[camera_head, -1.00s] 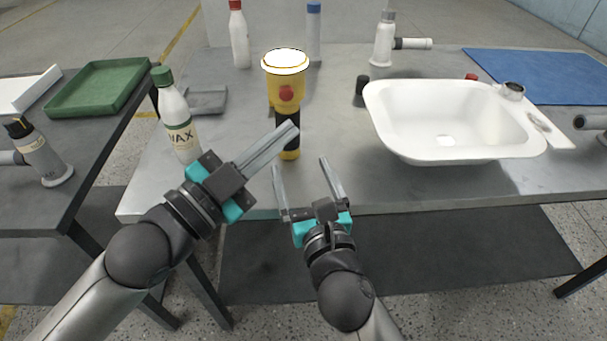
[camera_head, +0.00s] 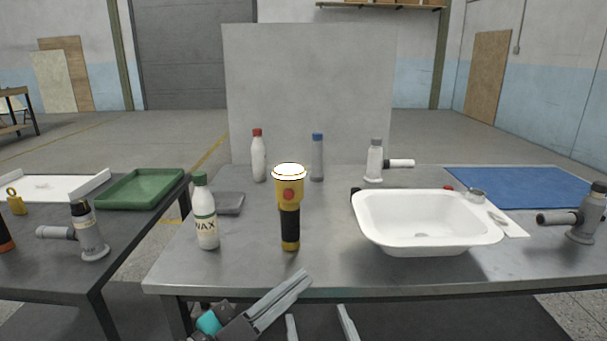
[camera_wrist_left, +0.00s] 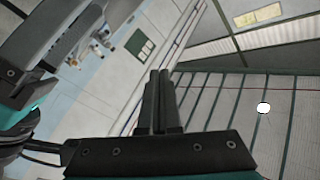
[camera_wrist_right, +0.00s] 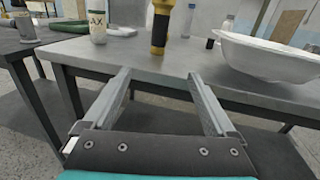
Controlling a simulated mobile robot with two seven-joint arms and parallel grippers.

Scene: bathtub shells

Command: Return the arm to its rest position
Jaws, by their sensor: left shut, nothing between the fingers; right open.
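My left gripper (camera_head: 283,297) is shut and empty at the bottom of the head view, in front of the table's front edge. In the left wrist view its fingers (camera_wrist_left: 158,100) are together, pointing toward the far walls and ceiling. My right gripper (camera_head: 317,325) is lower, at the bottom edge of the head view, with only its fingertips showing. In the right wrist view it (camera_wrist_right: 158,88) is open and empty, with its fingers spread before the table edge. Most of both arms is out of the head view.
The metal table (camera_head: 330,270) holds a yellow-black flashlight (camera_head: 290,215), a wax bottle (camera_head: 205,220), a white basin (camera_head: 428,245), a blue mat (camera_head: 530,186) and several bottles. A side table (camera_head: 60,270) at left holds a green tray (camera_head: 140,190).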

